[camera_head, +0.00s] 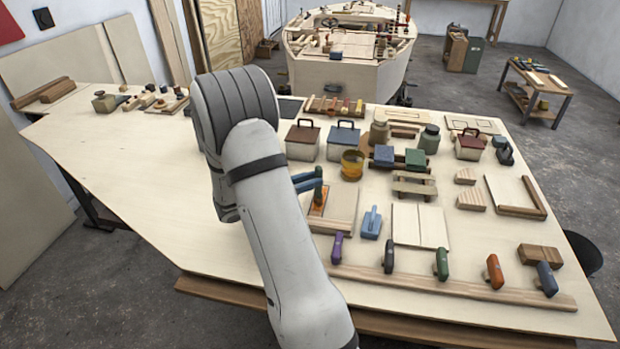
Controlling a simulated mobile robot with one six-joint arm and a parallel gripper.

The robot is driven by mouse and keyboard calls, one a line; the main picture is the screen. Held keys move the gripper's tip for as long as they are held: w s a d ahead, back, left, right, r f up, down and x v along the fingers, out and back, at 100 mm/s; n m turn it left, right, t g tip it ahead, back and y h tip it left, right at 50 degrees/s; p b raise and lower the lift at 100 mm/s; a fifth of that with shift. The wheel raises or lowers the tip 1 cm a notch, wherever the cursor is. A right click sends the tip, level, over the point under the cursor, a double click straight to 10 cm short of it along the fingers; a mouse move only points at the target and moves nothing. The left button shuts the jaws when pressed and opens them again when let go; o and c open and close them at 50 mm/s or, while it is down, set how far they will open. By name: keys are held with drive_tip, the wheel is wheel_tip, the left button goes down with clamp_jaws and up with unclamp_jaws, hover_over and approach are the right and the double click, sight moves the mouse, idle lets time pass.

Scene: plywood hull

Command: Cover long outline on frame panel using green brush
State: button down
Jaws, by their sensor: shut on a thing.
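The handle stands over a pale wooden panel (341,208) in the middle of the bench. My arm hides the area to the left. Another pale panel with outlines (470,122) lies at the back right; I cannot tell which is the frame panel.
A yellow pot (352,164) stands just behind the panel. A blue tool (371,222) lies to its right. Several coloured-handled tools stand along a wooden rail (450,287) in front. Lidded boxes (303,141) stand behind.

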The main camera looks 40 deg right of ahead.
drive_tip(key=shift+s+a, duration=1.35)
drive_tip(key=shift+a, duration=0.2)
wheel_tip(320, 180, up, 6)
drive_tip(key=p, duration=0.5)
